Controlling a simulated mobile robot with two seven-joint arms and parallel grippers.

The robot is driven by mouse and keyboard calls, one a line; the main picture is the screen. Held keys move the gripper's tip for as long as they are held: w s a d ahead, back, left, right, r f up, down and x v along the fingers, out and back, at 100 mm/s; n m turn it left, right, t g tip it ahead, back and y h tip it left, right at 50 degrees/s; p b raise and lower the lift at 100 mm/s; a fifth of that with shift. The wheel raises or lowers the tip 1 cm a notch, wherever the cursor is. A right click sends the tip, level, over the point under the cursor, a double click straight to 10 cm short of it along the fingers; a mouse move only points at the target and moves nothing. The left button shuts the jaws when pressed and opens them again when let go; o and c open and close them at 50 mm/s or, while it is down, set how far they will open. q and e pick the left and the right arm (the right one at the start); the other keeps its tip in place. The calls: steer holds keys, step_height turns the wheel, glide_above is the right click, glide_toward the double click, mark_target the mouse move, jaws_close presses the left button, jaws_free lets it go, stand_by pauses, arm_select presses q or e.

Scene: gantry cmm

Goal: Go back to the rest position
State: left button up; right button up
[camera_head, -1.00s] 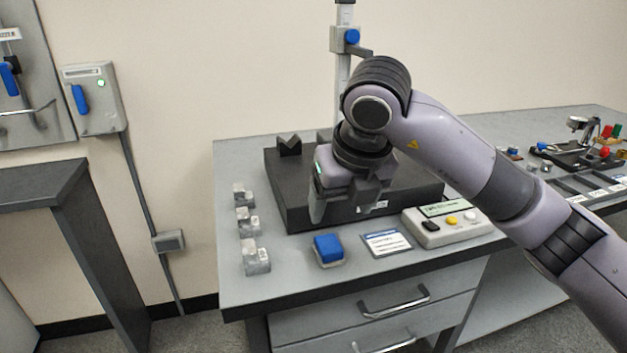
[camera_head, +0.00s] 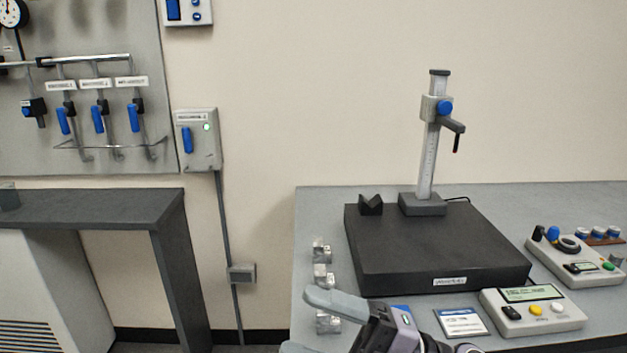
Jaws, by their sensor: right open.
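My right gripper (camera_head: 302,322) is at the bottom edge of the head view, in front of the grey bench. Its fingers point left and are spread apart, with nothing between them. Most of my right arm is below the picture. The black surface plate (camera_head: 430,245) lies on the bench beyond the gripper, clear of it. A height gauge (camera_head: 427,150) stands upright on the plate's back part, and a small black V-block (camera_head: 371,204) sits at its back left. My left gripper is not in view.
Several small metal blocks (camera_head: 321,252) line the bench's left side; the gripper partly covers them. A control box (camera_head: 532,308) and a card (camera_head: 460,322) lie before the plate. A dark-topped table (camera_head: 100,208) stands left, with a gap between. Another device (camera_head: 575,262) stands right.

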steer(key=w+d+f+m+t+h+p, duration=0.1)
steer(key=w+d+f+m+t+h, duration=0.1)
steer(key=d+f+m+t+h, duration=0.7)
steer(key=w+d+f+m+t+h+p, duration=0.2)
steer(key=d+f+m+t+h, duration=0.3)
steer(key=m, duration=0.8)
steer(key=s+d+f+m+g+h, duration=0.2)
steer(key=s+d+f+m+g, duration=0.1)
steer(key=s+f, duration=0.3)
steer(key=s+d+f+m+g+h+p, duration=0.1)
steer(key=s+d+f+m+g+h, duration=0.2)
steer(key=s+f, duration=0.4)
step_height(320, 180, down, 3)
steer(key=shift+s+f+m+h, duration=0.1)
steer(key=shift+s+m+h, duration=0.2)
steer(key=shift+m, duration=0.4)
